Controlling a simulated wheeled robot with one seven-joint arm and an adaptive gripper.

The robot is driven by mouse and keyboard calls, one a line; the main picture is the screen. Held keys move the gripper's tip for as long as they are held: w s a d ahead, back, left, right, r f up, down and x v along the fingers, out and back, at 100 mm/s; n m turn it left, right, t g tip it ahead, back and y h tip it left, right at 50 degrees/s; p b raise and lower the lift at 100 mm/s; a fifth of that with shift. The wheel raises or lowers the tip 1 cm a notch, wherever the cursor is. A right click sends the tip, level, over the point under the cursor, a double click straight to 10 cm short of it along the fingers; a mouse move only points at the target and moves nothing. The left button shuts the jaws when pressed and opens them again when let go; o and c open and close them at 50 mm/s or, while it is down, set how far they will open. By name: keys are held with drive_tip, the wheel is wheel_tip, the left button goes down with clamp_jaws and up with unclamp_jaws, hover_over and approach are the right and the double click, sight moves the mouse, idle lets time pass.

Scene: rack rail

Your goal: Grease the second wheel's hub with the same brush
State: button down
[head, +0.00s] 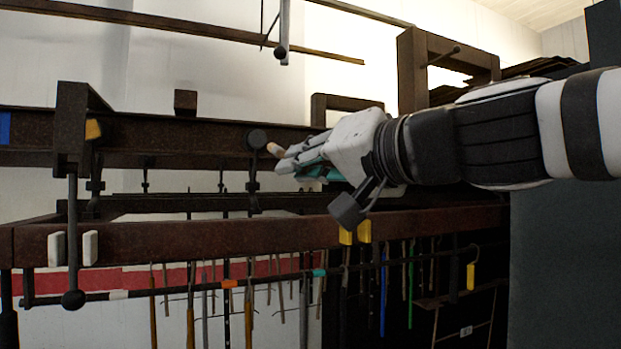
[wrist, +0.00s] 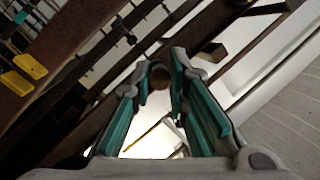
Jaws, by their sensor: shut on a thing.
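My gripper (head: 290,160) reaches in from the right in the head view, with its fingers pointing left at the upper rack rail. It is shut on the brush (head: 275,150), of which only a short tan end shows past the fingertips. In the wrist view a round brown end of the brush (wrist: 159,77) sits between the teal-padded fingers. A dark round wheel (head: 257,138) is on the rail just left of the tan end, with a hanger below it. They look very close; I cannot tell whether they touch. The wheel's hub and any grease are not distinguishable.
A dark brown upper rail (head: 190,134) and a lower beam (head: 170,241) run across the view. Tools hang from a bar (head: 140,293) below. Yellow tabs (head: 346,236) sit under my wrist. A post (head: 72,130) stands left.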

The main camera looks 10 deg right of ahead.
sight(284, 153)
drive_tip(key=w, duration=0.1)
drive_tip(key=w+a+r, duration=0.1)
drive_tip(key=w, duration=0.3)
drive_tip(key=shift+w+a+r+b, duration=0.1)
drive_tip(key=shift+a+r+b, duration=0.2)
drive_tip(key=shift+b, duration=0.05)
drive_tip(key=shift+w+a+r+p, duration=0.1)
drive_tip(key=shift+w+a+r, duration=0.05)
drive_tip(key=shift+w, duration=0.35)
drive_tip(key=shift+w+a+r+p, duration=0.1)
drive_tip(key=shift+w+r, duration=0.1)
drive_tip(key=shift+w, duration=0.35)
drive_tip(key=shift+w+a+r+p, duration=0.1)
drive_tip(key=shift+w+a+r, duration=0.05)
drive_tip(key=shift+w, duration=0.35)
drive_tip(key=shift+w+d+r+p, duration=0.1)
drive_tip(key=shift+d+r+p, duration=0.15)
drive_tip(key=shift+d+p, duration=0.25)
drive_tip(key=shift+x, duration=0.85)
drive_tip(key=shift+r+p, duration=0.45)
drive_tip(key=shift+p, duration=0.65)
drive_tip(key=shift+a, duration=0.25)
